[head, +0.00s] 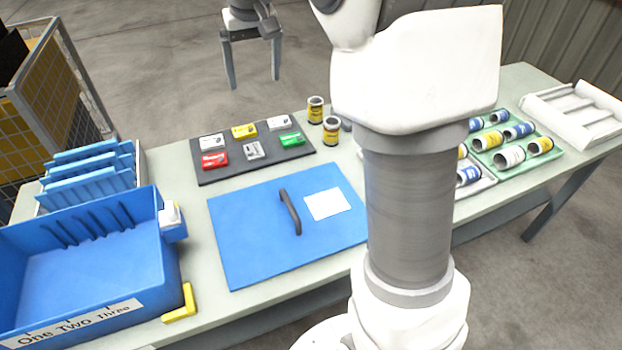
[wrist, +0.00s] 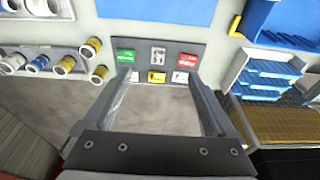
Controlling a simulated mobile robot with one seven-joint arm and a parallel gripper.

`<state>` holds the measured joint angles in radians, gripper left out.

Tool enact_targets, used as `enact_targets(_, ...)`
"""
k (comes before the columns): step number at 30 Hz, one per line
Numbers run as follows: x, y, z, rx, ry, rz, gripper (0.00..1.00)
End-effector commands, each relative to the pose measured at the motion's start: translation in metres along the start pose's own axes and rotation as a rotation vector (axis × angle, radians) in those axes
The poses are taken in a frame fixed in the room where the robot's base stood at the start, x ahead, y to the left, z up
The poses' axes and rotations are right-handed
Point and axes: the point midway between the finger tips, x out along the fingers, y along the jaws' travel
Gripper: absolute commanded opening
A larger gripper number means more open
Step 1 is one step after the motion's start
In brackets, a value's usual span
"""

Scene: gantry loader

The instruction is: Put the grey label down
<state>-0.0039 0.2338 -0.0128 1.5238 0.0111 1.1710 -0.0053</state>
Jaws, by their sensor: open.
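The grey label (head: 254,150) looks like a small grey block and lies on the dark mat (head: 207,177), in the near row between a red and a green one. It also shows in the wrist view (wrist: 158,55), between the green and red ones and beyond a yellow one. My gripper (head: 255,84) is open and empty, raised past the far edge of the mat with its fingers pointing down. In the wrist view my gripper (wrist: 159,76) has its two fingers wide apart, with nothing between them.
A blue lid (head: 240,255) with a dark handle and a white sheet lies before the mat. A blue bin (head: 85,275) stands at left, beside blue racks (head: 90,175). Cans (head: 331,130) stand right of the mat. A green tray (head: 553,148) of cans lies at right.

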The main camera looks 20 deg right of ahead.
Motion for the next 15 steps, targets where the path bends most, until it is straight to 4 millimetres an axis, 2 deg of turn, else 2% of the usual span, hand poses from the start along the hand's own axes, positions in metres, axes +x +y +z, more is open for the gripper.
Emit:
enact_targets(1,-0.014,0.000,0.017,0.000,0.021,0.000,0.91)
enact_targets(6,-0.042,0.000,0.072,-0.001,0.079,0.000,0.91)
enact_targets(10,-0.054,-0.001,0.117,-0.002,0.124,0.000,0.91)
enact_targets(15,-0.057,-0.001,0.178,-0.007,0.181,0.002,0.91)
